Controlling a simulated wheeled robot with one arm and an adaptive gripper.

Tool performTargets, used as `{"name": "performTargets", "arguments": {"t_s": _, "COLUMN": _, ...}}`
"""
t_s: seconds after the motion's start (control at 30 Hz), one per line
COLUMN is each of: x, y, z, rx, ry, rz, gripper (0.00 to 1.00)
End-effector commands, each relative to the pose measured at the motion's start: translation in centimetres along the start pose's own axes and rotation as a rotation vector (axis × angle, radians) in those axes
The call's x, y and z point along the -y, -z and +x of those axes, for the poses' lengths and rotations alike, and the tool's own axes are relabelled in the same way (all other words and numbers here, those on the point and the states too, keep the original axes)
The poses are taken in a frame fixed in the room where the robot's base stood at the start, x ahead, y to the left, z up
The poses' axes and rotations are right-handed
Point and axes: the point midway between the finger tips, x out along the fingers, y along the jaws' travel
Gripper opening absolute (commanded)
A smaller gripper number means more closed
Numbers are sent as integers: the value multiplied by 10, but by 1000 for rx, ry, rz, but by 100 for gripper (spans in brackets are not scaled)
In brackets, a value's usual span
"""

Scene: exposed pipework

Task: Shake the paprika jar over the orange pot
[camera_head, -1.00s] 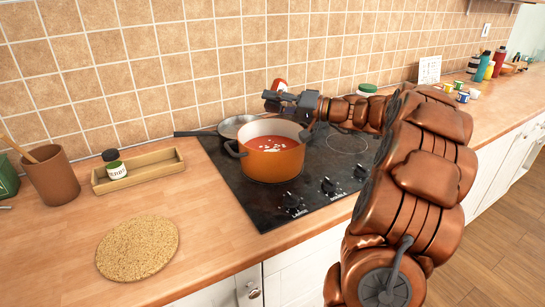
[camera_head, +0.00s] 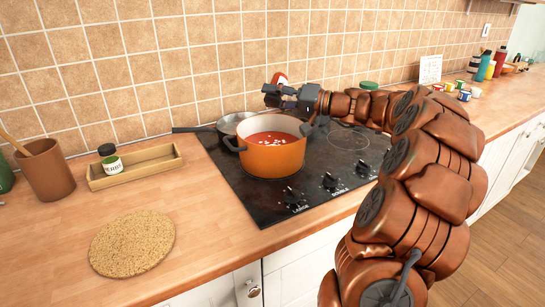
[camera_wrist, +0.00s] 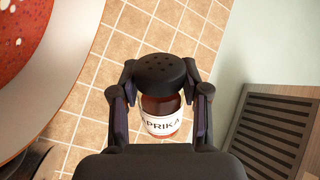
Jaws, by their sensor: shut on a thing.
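My gripper (camera_head: 284,94) is shut on the paprika jar (camera_head: 280,78) and holds it above the orange pot's far rim. The jar's red body shows above the fingers in the head view. In the wrist view the jar (camera_wrist: 163,118) sits between both fingers, its black perforated lid toward the camera and part of its white label readable. The orange pot (camera_head: 272,158) stands on the black cooktop, holding red soup with pale pieces. Its pale rim and soup fill the upper left of the wrist view. No falling powder is visible.
A frying pan (camera_head: 232,121) sits behind the pot on the cooktop (camera_head: 325,158). A wooden tray (camera_head: 156,165) with a small black-lidded jar (camera_head: 111,160) and a round cork mat (camera_head: 133,243) lie left. Tiled wall (camera_head: 190,60) rises close behind.

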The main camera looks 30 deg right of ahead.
Motion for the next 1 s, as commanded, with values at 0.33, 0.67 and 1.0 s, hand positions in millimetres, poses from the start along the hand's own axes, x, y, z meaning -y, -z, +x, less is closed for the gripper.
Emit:
{"name": "performTargets", "arguments": {"t_s": 0.33, "x": 3, "y": 3, "z": 0, "rx": -1, "ry": -1, "rz": 14, "gripper": 8}}
{"name": "performTargets", "arguments": {"t_s": 0.67, "x": 10, "y": 14, "z": 0, "rx": 0, "ry": -4, "rz": 230, "gripper": 8}}
{"name": "performTargets", "arguments": {"t_s": 1.0, "x": 14, "y": 18, "z": 1, "rx": 3, "ry": -6, "rz": 530, "gripper": 8}}
